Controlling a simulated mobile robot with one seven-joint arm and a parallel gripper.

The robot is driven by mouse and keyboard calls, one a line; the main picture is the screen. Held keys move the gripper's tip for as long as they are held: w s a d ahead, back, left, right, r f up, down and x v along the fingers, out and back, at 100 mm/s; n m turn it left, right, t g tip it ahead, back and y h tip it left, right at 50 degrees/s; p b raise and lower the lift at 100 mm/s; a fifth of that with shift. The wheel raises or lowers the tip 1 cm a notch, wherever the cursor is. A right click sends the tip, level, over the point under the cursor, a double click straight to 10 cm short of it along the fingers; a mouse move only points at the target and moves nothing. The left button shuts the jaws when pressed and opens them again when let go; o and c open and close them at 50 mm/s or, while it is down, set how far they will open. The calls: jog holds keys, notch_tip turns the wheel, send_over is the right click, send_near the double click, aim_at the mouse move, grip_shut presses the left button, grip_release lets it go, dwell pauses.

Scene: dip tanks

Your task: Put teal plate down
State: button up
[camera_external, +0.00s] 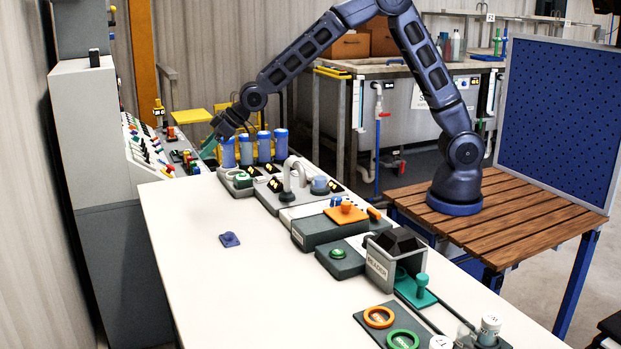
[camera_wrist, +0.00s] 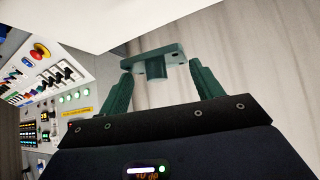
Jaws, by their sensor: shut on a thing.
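My gripper (camera_external: 213,143) is at the far left end of the white table, beside a row of blue-capped cylinders. In the wrist view its two green fingers (camera_wrist: 160,72) point toward a dark teal plate (camera_wrist: 168,51) with a short stem, held at the fingertips. In the external view the teal plate (camera_external: 208,148) shows only as a small tilted patch under the gripper. Whether it touches anything beneath is not clear. Another teal piece with an upright knob (camera_external: 421,288) stands beside the grey reader box at the front right.
The white table (camera_external: 190,260) is mostly bare on its left, apart from a small blue piece (camera_external: 229,240). Blue-capped cylinders (camera_external: 263,147) stand close to my gripper. A control panel (camera_external: 150,140) lies left of it. An orange plate (camera_external: 346,212) sits mid-table.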

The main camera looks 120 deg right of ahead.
jog(key=shift+a+r, duration=0.15)
jog(key=shift+r, duration=0.2)
jog(key=a+n+y, duration=0.3)
jog(key=a+n, duration=0.2)
jog(key=a, duration=3.4)
jog(key=shift+a+f+y, duration=0.25)
jog(key=shift+a+y, duration=0.1)
jog(key=shift+y, duration=0.05)
notch_tip(320, 180, down, 19)
jog(key=shift+f, duration=0.1)
jog(key=shift+f, duration=0.1)
jog(key=o, duration=1.5)
